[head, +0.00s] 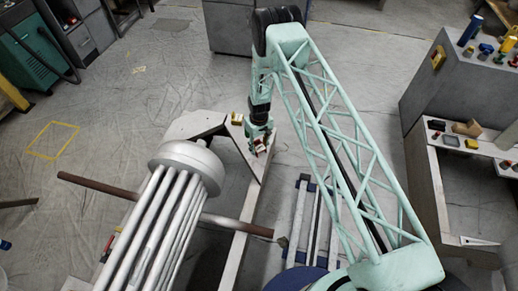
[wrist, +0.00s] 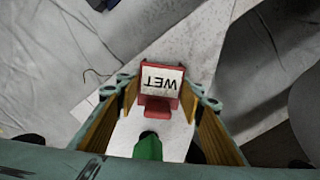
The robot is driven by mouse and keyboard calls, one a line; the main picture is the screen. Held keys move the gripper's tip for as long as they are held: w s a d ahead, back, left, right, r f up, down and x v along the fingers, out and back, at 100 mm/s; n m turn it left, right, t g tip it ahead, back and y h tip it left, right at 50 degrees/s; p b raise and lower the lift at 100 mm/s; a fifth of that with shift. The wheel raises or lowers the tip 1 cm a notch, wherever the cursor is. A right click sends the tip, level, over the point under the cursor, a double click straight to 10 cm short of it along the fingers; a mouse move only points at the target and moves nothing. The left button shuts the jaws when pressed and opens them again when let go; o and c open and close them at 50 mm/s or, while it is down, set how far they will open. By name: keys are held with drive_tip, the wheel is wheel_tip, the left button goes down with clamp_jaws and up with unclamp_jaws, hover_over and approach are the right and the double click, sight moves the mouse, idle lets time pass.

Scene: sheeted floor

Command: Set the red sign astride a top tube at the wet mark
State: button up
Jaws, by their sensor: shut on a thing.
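The red sign (wrist: 160,106) shows in the wrist view with a white face lettered WET, upside down in the picture. My gripper (wrist: 158,88) has its yellow-padded fingers on either side of the sign, shut on it. In the head view my gripper (head: 260,139) points down, with the small red and white sign (head: 260,149) at its tips, over the grey trestle plate. The bundle of silver tubes (head: 165,215) lies to the left and nearer, running down-left from a round end plate (head: 186,157). I cannot make out a wet mark on the tubes.
A brown bar (head: 110,190) crosses under the tubes. A grey bench (head: 465,90) with bottles and small items stands at right.

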sight(259, 147)
drive_tip(key=shift+f, duration=0.1)
idle(0.3)
drive_tip(key=o, duration=0.9)
drive_tip(key=shift+r+p, duration=1.15)
drive_tip(key=shift+r, duration=5.05)
